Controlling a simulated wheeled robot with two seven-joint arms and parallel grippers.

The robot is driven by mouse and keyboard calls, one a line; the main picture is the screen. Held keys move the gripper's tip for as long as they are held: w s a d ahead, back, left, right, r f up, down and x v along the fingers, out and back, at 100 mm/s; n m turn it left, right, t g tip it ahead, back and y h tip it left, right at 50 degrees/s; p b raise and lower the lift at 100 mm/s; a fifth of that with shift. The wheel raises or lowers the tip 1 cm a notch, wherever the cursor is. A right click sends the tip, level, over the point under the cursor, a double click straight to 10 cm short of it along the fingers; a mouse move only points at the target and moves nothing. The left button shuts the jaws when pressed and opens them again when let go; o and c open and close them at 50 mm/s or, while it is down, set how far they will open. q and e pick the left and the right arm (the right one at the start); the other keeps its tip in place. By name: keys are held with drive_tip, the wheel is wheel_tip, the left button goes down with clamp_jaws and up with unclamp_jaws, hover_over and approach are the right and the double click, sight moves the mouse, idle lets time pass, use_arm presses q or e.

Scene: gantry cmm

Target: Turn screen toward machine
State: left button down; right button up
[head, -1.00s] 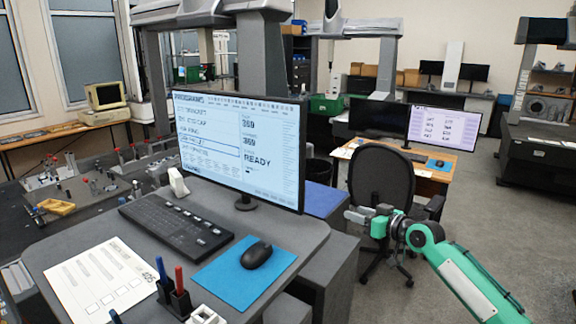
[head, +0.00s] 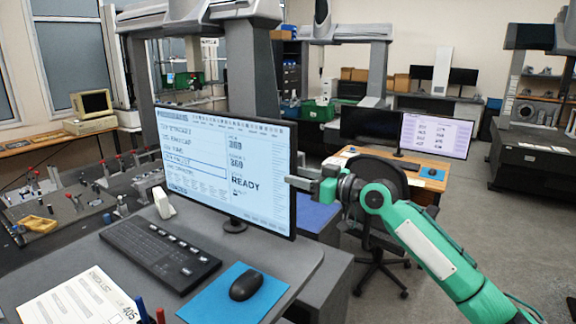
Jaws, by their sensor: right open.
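The screen (head: 205,160) stands on its round base (head: 236,226) on the grey desk, its lit face showing "READY" and turned toward me and slightly left. The machine, a grey gantry (head: 252,75), rises behind the screen, which hides part of it. My right gripper (head: 291,182) comes in from the right at the screen's right edge, level with its lower half. Its fingers point left. It looks very close to the edge; I cannot tell whether it touches. It is open and holds nothing. My left gripper is not in view.
A keyboard (head: 160,250), a blue mat (head: 215,306) with a mouse (head: 246,285), a paper sheet (head: 75,300) and pens lie on the desk in front of the screen. An office chair (head: 372,178) stands behind my right arm. Open floor lies at right.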

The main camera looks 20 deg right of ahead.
drive_tip(key=shift+p+x, duration=0.6)
drive_tip(key=shift+x, duration=1.35)
clamp_jaws()
